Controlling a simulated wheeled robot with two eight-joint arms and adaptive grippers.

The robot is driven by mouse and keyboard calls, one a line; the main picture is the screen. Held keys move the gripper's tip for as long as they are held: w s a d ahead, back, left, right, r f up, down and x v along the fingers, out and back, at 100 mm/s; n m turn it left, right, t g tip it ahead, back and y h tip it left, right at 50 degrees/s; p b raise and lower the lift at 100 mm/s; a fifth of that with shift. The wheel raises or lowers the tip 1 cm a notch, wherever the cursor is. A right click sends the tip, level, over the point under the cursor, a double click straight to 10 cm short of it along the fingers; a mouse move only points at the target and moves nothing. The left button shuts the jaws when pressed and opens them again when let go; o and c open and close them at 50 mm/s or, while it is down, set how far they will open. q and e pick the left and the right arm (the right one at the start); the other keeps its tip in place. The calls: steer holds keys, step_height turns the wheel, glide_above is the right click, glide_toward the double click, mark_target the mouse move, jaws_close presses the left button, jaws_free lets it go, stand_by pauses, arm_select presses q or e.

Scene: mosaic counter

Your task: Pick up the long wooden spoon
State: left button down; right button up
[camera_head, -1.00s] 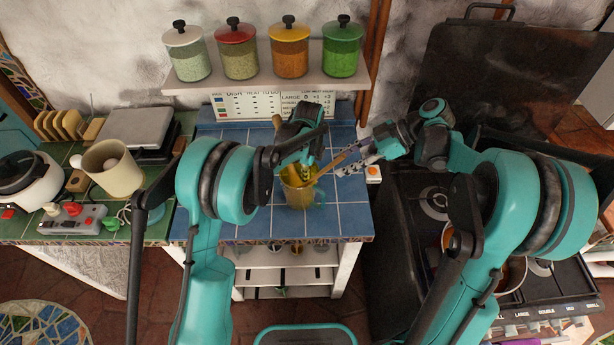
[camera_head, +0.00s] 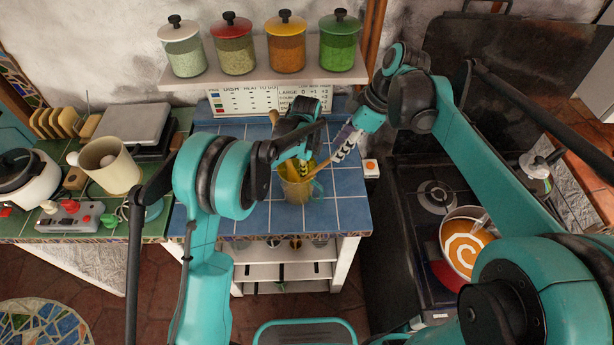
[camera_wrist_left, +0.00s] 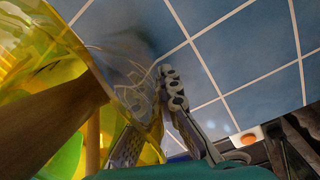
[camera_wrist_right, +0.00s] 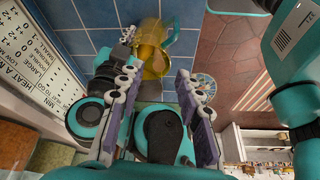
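A translucent yellow jug (camera_head: 297,191) stands on the blue tiled counter; it also shows in the left wrist view (camera_wrist_left: 35,60) and right wrist view (camera_wrist_right: 152,48). Wooden handles stick out of it; one (camera_head: 320,168) leans right toward my right gripper, another (camera_head: 274,117) shows behind my left gripper. I cannot tell which is the long spoon's. My left gripper (camera_head: 304,170) is at the rim, one finger seen through the yellow wall, the other outside (camera_wrist_left: 185,108), closed on the wall. My right gripper (camera_wrist_right: 157,95) is open and empty, just right of the jug (camera_head: 341,152).
A shelf with several lidded jars (camera_head: 285,50) hangs behind the counter. The stove (camera_head: 425,165) on the right carries a pot of orange soup (camera_head: 462,245). A beige mug (camera_head: 112,168) and a red-switched box (camera_head: 70,215) stand on the left. The blue counter's front right is clear.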

mark_target(328, 161)
steer(key=x, duration=0.7)
steer(key=shift+w+f, duration=0.15)
steer(key=shift+f, duration=0.2)
steer(key=shift+d, duration=0.1)
jaws_close()
